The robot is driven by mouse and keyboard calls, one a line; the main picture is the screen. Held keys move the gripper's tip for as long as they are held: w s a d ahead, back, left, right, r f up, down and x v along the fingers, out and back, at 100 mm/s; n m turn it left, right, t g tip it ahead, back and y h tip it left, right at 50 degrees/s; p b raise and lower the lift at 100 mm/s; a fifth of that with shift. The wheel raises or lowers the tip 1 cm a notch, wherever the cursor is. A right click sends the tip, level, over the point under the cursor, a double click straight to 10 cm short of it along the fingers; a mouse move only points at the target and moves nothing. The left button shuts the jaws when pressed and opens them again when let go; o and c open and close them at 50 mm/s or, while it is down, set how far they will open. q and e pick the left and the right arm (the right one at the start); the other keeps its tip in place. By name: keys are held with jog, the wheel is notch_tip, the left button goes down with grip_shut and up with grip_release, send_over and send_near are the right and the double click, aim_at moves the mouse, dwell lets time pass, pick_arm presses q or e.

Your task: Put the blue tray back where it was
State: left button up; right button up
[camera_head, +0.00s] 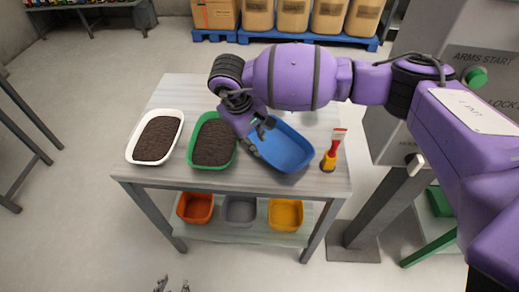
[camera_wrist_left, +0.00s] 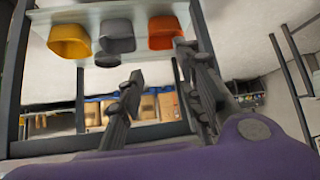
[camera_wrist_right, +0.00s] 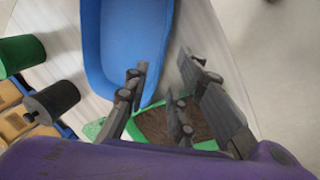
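The blue tray (camera_head: 288,148) lies on the right part of the workbench top and looks empty. It also shows in the right wrist view (camera_wrist_right: 122,42). My right gripper (camera_head: 258,136) is at the tray's left side. In the right wrist view its fingers (camera_wrist_right: 163,75) are apart, one over the tray's inside and one outside its rim; contact cannot be told. My left gripper (camera_head: 171,287) is low at the bottom edge of the head view, away from the tray. In the left wrist view its fingers (camera_wrist_left: 163,80) are apart with nothing between them.
On the bench (camera_head: 255,183) stand a white tray (camera_head: 128,150) and a green tray (camera_head: 191,157), both with dark soil, and a red-yellow brush (camera_head: 332,152). Orange (camera_head: 196,208), grey (camera_head: 240,210) and yellow (camera_head: 285,215) bins sit on the lower shelf. A machine stands at right.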

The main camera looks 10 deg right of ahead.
jog(key=w+v, duration=0.1)
jog(key=v, duration=0.3)
jog(key=s+a+f+m+g+y, duration=0.35)
jog(key=s+a+f, duration=0.25)
jog(key=s+a, duration=0.4)
jog(key=s+a+r+m+g+y, duration=0.25)
jog(key=s+a+m+y, duration=0.25)
jog(key=s+a+y, duration=0.45)
jog(key=s+a+r+m+y, duration=0.4)
jog(key=a+r+m+y, duration=0.25)
jog(key=r+m, duration=0.2)
jog(key=w+d+r+m+t+y, duration=0.1)
jog(key=w+d+m+t, duration=0.35)
jog(key=m, duration=0.75)
jog(key=w+d+r+m+t+y, duration=0.1)
jog(key=w+d+m+t, duration=0.1)
jog(key=w+m+t, duration=0.7)
jog(key=d+f+m+t+h, duration=0.7)
jog(key=d+f+m+h, duration=0.4)
jog(key=m, duration=0.9)
jog(key=s+d+f+m+g+h, duration=0.3)
jog(key=s+d+f+m+h, duration=0.3)
jog(key=d+f+m, duration=0.7)
jog(key=s+d+f+m+g+h, duration=0.1)
jog(key=s+d+f+m+g, duration=0.3)
jog(key=s+f, duration=0.7)
jog(key=shift+s+d+m+p, duration=0.3)
jog(key=shift+s+d+m, duration=0.85)
jog(key=shift+s+m, duration=0.05)
